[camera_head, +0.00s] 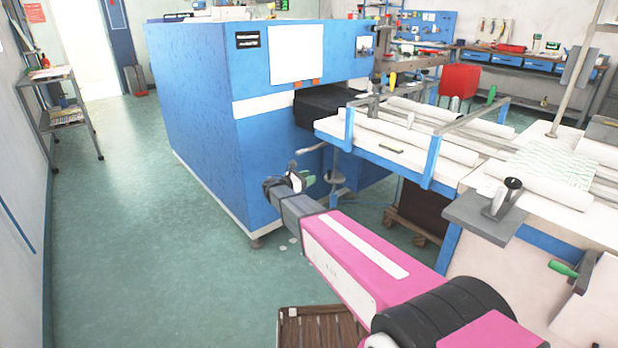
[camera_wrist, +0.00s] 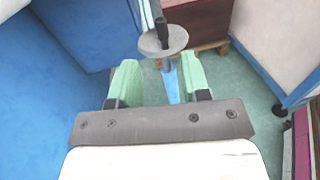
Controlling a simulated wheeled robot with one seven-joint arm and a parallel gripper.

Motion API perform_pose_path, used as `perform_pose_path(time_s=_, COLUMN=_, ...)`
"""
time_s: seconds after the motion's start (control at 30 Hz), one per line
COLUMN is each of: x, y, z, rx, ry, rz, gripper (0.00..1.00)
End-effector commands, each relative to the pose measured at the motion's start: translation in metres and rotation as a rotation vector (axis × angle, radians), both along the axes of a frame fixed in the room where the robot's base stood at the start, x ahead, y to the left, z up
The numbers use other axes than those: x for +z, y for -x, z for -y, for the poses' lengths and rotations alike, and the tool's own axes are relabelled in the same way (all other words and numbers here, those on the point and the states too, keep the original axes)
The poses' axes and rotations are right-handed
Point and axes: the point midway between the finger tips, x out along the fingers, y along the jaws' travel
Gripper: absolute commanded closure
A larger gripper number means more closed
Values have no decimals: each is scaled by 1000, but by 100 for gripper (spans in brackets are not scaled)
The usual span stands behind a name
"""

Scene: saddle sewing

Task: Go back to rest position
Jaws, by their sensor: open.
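My gripper (camera_wrist: 160,80) shows in the wrist view with its two green fingers apart and nothing between them. A grey round disc with a black handle (camera_wrist: 164,40) lies beyond the fingertips, apart from them as far as I can tell. In the head view my pink and grey arm reaches from the lower right toward the blue machine, and my gripper (camera_head: 307,181) is small at its far end, beside the machine's side. The fingers are partly hidden there by the wrist.
The large blue machine (camera_head: 190,110) stands close on the left of my gripper. A table with white rolls (camera_head: 395,137) and blue rails is to the right. A slatted wooden crate (camera_head: 318,328) is on the floor below my arm. The green floor (camera_head: 130,230) at left is clear.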

Motion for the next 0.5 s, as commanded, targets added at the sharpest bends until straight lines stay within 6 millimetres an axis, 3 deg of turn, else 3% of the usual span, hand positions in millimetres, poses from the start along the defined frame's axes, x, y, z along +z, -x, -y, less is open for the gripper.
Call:
perform_pose_path(time_s=0.13, x=-4, y=11, z=12, rx=-19, ry=-53, rz=14, gripper=57)
perform_pose_path(time_s=0.27, x=-16, y=39, z=44, rx=-81, ry=-210, rz=64, gripper=57)
perform_pose_path(time_s=0.5, x=-53, y=125, z=108, rx=-331, ry=-664, rz=257, gripper=57)
